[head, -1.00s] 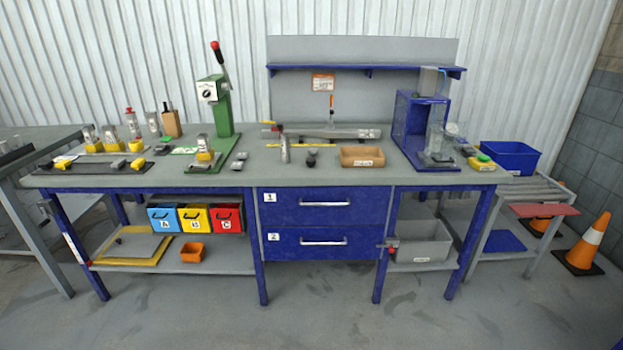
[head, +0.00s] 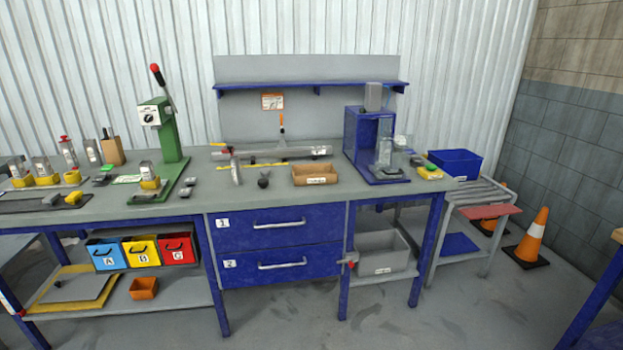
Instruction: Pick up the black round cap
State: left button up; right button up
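A small dark object (head: 263,180) stands on the workbench top (head: 330,203), between a grey upright bottle-like item (head: 236,170) and a cardboard tray (head: 314,174). It looks black and partly rounded, but it is too small for me to tell whether it is the black round cap. I cannot pick out a clear round cap elsewhere. Neither of my grippers is in view.
A green lever press (head: 165,140) and a blue fixture (head: 366,140) stand on the bench. Below are blue drawers (head: 275,228), coloured bins (head: 143,252) and a grey bin (head: 382,256). A roller stand (head: 480,195) and orange cone (head: 534,235) are right. The front floor is clear.

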aim_at(263, 183)
jog(key=z, duration=0.55)
jog(key=i, duration=0.8)
jog(key=z, duration=0.15)
